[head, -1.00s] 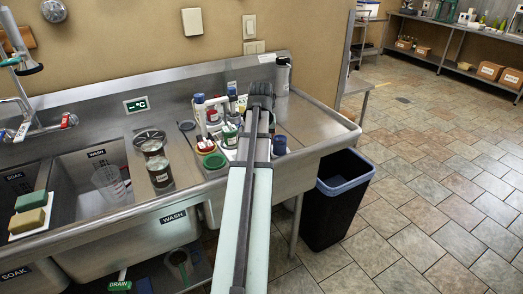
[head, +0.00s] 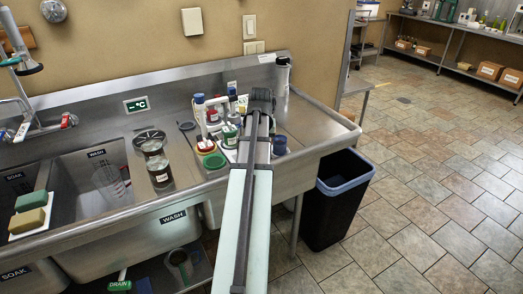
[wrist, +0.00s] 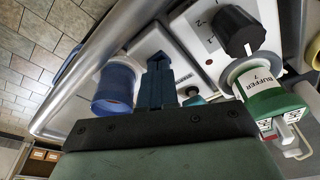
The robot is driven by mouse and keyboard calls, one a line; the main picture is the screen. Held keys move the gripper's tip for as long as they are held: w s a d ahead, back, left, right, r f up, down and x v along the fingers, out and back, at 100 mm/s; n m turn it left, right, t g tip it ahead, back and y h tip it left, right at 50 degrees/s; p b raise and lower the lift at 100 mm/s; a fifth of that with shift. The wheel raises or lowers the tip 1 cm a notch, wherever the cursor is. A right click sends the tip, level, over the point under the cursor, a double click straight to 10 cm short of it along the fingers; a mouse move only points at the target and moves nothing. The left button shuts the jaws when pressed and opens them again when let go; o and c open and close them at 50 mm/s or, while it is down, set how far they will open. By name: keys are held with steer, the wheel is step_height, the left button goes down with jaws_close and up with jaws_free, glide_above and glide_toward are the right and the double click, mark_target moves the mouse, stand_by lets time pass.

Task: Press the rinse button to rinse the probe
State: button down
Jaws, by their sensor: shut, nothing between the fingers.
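My gripper (wrist: 160,82) is shut and empty in the wrist view, its fingertips over a white device (wrist: 148,40). A small teal round part (wrist: 194,99) shows just right of the fingers, partly hidden; I cannot tell whether it is the rinse button. A black knob (wrist: 240,30) marked with numbers stands on a white panel at the upper right, with a small red dot beside it. I cannot make out the probe. In the head view my arm covers much of the white station, and the fingertips are hidden.
A blue cup (wrist: 114,86) stands left of the fingers. A green-based cup labelled Buffer 7 (wrist: 262,82) stands close on the right. In the head view, a jar (head: 157,168) stands on the sink divider, and a dark bin (head: 334,205) stands on the floor.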

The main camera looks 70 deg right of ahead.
stand_by(0.3)
steer(key=shift+r, duration=3)
